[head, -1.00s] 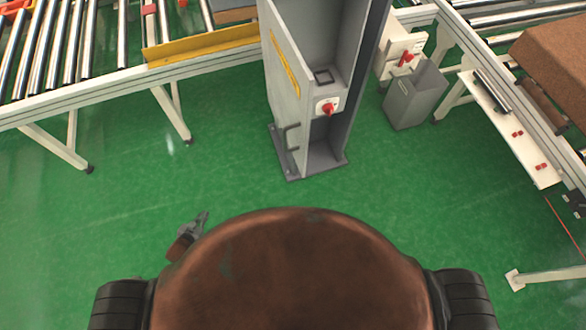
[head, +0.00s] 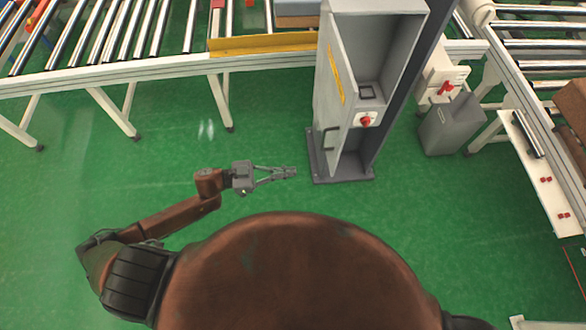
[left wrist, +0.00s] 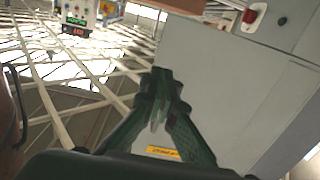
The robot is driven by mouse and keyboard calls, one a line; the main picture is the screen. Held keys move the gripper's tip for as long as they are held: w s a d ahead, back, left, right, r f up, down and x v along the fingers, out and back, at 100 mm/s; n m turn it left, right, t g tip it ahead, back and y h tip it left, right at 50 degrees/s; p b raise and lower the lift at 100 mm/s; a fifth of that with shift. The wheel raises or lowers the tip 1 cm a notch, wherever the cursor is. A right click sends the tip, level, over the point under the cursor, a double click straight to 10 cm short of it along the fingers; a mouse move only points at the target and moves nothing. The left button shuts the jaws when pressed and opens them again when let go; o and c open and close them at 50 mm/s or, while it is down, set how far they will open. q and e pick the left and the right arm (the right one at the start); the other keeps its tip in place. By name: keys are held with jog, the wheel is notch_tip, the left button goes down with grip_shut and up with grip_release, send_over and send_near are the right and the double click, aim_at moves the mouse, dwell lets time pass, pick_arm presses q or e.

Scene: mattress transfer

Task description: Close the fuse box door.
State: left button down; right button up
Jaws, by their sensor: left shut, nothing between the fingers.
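The fuse box (head: 375,45) is a tall grey cabinet in the upper right middle of the head view, on a dark base plate. Its door (head: 333,95) stands open on the left side, with a yellow label and a dark handle (head: 330,140) low down. A red switch (head: 366,119) shows inside. My left gripper (head: 290,172) is shut and empty, just left of the cabinet's base and apart from the door in the head view. In the left wrist view, the fingers (left wrist: 160,110) point toward a large grey panel (left wrist: 225,90) with a yellow label. My right gripper is out of view.
A roller conveyor (head: 120,65) with a yellow guard (head: 265,44) runs across the back left. A grey bin (head: 452,123) stands right of the cabinet. Another conveyor (head: 540,110) is at the right. Green floor is clear left of the cabinet.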

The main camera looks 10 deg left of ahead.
aim_at(333, 166)
pick_arm(q)
jog(key=p+x, duration=0.3)
jog(key=x, duration=0.7)
jog(key=shift+w+d, duration=0.2)
jog(key=shift+d, duration=0.15)
jog(key=shift+w+d, duration=0.15)
jog(key=shift+d, duration=0.25)
jog(key=shift+d, duration=0.1)
